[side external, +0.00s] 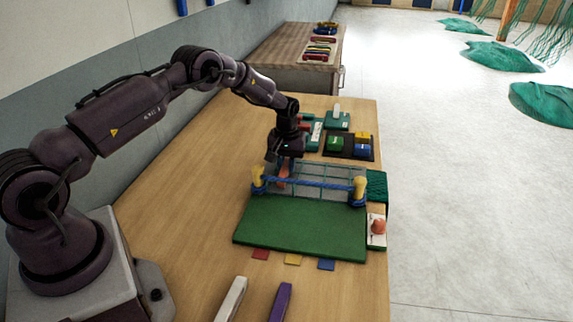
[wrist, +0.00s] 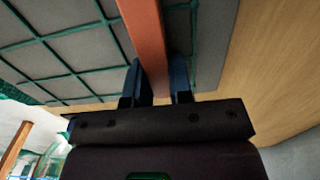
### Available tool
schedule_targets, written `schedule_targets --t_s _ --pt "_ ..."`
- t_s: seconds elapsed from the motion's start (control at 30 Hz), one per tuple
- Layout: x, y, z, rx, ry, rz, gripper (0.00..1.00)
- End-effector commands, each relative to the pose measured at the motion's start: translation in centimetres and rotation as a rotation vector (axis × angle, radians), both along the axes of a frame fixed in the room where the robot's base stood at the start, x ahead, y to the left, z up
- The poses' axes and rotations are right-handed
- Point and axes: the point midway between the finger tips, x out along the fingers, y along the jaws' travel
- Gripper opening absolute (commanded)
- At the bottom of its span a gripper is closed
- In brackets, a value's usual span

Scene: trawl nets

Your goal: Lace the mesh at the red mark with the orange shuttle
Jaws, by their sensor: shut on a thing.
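My gripper (side external: 284,159) is over the left part of the net, behind the blue rope (side external: 315,184) strung between two yellow posts. In the wrist view its two blue fingers (wrist: 157,72) are shut on the orange shuttle (wrist: 143,30), a long flat bar. The shuttle also shows below the gripper in the side view (side external: 283,173). The green mesh (wrist: 62,52) lies over a grey panel under the shuttle; I cannot tell whether they touch. A red tab (side external: 261,254) lies at the front edge of the green board (side external: 300,227), left of the other tabs.
A yellow tab (side external: 293,259) and a blue tab (side external: 326,264) lie beside the red one. A white bar (side external: 231,299) and a purple bar (side external: 281,300) lie in front. An orange-red knob (side external: 378,226) stands at right. A dark tray (side external: 338,154) of coloured blocks is behind.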

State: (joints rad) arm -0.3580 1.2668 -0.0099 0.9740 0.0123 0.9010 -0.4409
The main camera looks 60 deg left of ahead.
Motion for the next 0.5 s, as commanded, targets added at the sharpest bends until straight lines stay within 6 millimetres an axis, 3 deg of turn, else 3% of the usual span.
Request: schedule_targets --t_s 0.5 --pt "0.0 0.0 4.4 0.0 -0.001 0.0 0.0"
